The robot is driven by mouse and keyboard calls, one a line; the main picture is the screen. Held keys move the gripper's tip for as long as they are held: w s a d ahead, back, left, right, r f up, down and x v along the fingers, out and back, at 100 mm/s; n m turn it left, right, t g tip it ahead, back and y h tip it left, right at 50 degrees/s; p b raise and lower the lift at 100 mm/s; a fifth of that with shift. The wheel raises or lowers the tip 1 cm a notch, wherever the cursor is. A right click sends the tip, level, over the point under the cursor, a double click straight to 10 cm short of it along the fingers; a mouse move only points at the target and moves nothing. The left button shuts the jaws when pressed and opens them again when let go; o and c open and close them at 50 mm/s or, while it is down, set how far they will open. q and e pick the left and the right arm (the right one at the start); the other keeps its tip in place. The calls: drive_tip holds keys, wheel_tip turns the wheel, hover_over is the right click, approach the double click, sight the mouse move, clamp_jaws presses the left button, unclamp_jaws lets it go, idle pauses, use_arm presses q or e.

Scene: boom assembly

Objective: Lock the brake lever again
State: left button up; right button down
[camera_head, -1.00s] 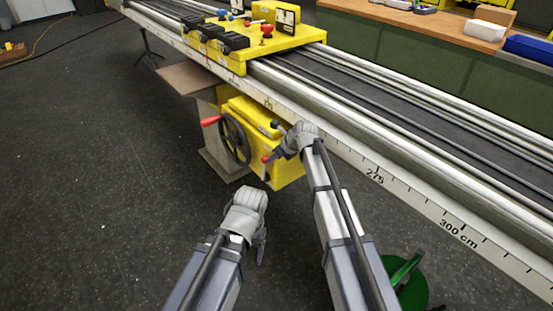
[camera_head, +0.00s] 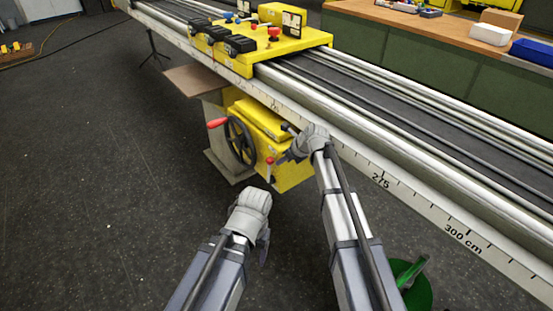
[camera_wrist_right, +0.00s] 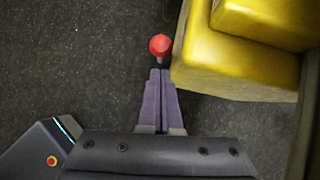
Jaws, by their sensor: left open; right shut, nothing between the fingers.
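The brake lever's red knob (camera_head: 270,160) shows at the front of the yellow gearbox (camera_head: 290,178), below the long rail. In the right wrist view the red knob (camera_wrist_right: 160,45) lies just beyond my fingertips, with a short pale stem below it. My right gripper (camera_head: 277,160) is shut and empty, its fingers (camera_wrist_right: 161,72) pointing at the knob. I cannot tell whether they touch the lever. My left gripper (camera_head: 263,252) is open and empty, low over the floor in front of the gearbox. The lever's lower part is small and hard to make out.
A black handwheel (camera_head: 240,141) with a red handle (camera_head: 216,123) is left of the lever. The rail (camera_head: 400,190) runs above my right arm. A yellow carriage (camera_head: 262,60) sits on it. A green round object (camera_head: 418,293) stands at lower right.

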use_arm(q)
wheel_tip(320, 180, up, 9)
drive_tip(key=p, duration=0.8)
drive_tip(key=shift+a+p, duration=0.15)
drive_tip(key=shift+p, duration=0.2)
use_arm(e)
drive_tip(key=v, duration=1.1)
